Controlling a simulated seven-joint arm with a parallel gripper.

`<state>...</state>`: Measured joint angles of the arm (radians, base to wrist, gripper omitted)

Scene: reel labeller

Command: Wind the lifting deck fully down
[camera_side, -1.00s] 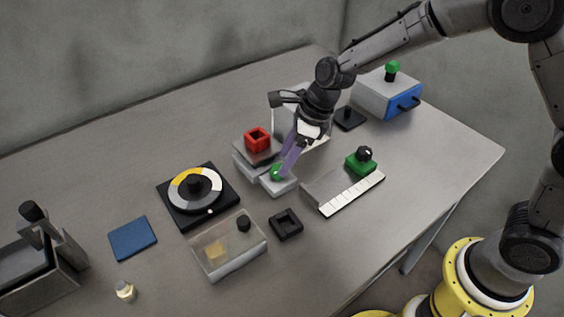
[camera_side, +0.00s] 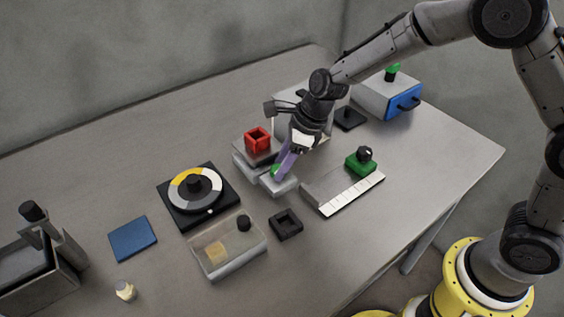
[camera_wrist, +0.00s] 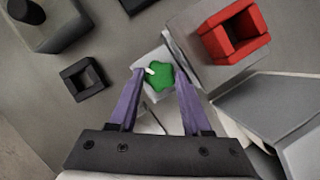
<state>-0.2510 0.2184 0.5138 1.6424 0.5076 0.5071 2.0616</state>
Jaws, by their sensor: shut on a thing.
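The lifting deck (camera_side: 268,155) is a grey platform near the middle of the table, with a red square hollow block (camera_side: 257,140) on top. It shows at the upper right in the wrist view, with the red block (camera_wrist: 234,33). A green lobed knob (camera_wrist: 159,77) with a small white mark sits on the deck's low grey base (camera_side: 281,186). My gripper (camera_side: 278,172) points down at the knob, its purple fingers shut on it. In the side view the fingers hide much of the knob. How far the deck stands above its base is hard to tell.
A black turntable (camera_side: 198,196) with a white and yellow ring, a clear-lidded box (camera_side: 230,247) and a black square frame (camera_side: 286,224) stand left and in front. A green block with a black knob (camera_side: 361,163) and a white-keyed strip (camera_side: 350,194) lie right. A pale panel stands behind.

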